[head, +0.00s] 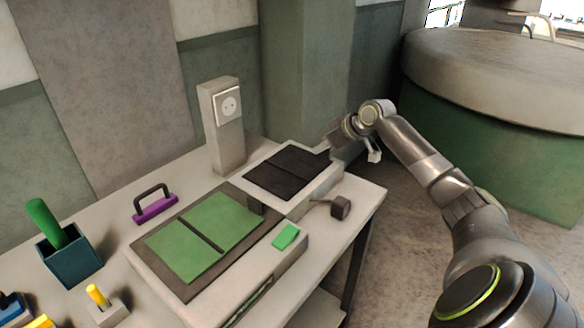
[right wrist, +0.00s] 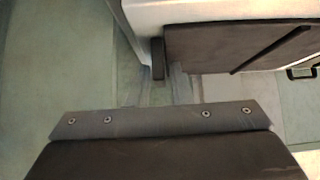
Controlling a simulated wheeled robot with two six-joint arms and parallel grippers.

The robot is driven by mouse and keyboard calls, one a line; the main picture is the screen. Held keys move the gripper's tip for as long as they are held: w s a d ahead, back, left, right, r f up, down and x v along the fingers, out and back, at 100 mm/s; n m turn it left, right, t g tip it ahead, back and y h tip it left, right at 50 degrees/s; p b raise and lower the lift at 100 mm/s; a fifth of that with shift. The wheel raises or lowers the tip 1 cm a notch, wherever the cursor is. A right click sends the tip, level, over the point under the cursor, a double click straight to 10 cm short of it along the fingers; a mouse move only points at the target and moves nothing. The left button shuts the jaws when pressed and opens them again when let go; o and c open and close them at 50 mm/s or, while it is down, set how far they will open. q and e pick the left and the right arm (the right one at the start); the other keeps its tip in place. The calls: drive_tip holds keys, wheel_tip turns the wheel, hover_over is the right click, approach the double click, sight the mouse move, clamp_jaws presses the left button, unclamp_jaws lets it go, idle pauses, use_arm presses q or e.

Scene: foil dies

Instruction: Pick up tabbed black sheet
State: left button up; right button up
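Two black sheets lie side by side on a white-edged block (head: 256,196) at the back right of the table. The sheet nearer my right arm is the tabbed black sheet (head: 303,158). Its dark tab (right wrist: 157,58) sticks out past the block's edge in the right wrist view, where the sheet (right wrist: 215,40) also shows. My right gripper (head: 355,147) is off the far right end of the block, close to the tab. It looks open, with nothing held between its fingers. Whether a finger touches the tab cannot be told. My left gripper is not in view.
Two green sheets (head: 222,220) lie on a dark plate in front. A grey post with a socket (head: 222,125) stands behind. A purple handled tool (head: 155,205), a teal cup (head: 70,257) and a dark knob (head: 341,207) are nearby. Floor beyond the table's right edge is clear.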

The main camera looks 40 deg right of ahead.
clamp_jaws()
drive_tip(key=shift+r, duration=0.15)
